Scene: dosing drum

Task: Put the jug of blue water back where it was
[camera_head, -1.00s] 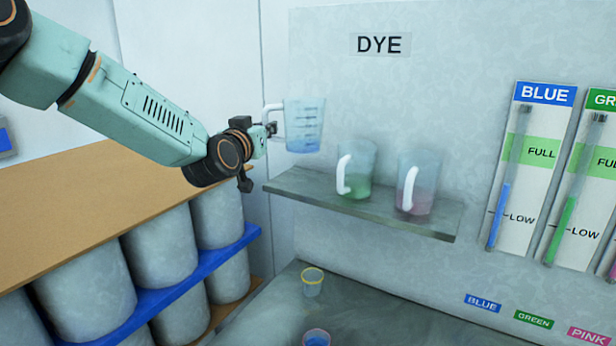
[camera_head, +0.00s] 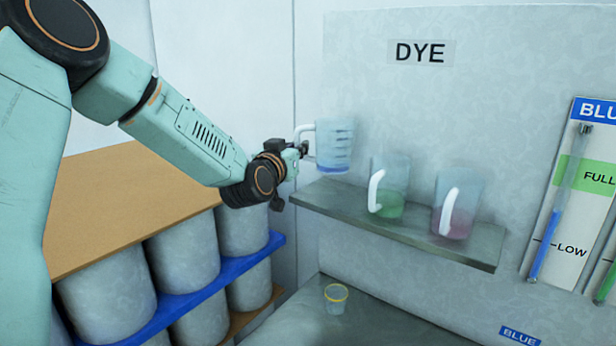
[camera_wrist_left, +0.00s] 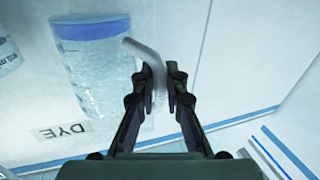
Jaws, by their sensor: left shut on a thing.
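The jug of blue water (camera_head: 337,143) is a clear measuring jug with a little blue at its bottom and a white handle on its left. It is upright, over the left end of the grey shelf (camera_head: 400,232); I cannot tell whether its base touches. My left gripper (camera_head: 304,149) is shut on the handle. The left wrist view shows the fingers (camera_wrist_left: 160,88) around the handle, with the jug (camera_wrist_left: 100,75) beside them. A green jug (camera_head: 390,195) and a pink jug (camera_head: 459,212) stand further right on the shelf. My right gripper is out of view.
A DYE label (camera_head: 420,52) is on the wall above the shelf. A small yellow-rimmed cup (camera_head: 336,299) stands on the grey surface below. A wooden-topped rack (camera_head: 130,200) with grey drums is at left. A BLUE level gauge (camera_head: 570,200) hangs at right.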

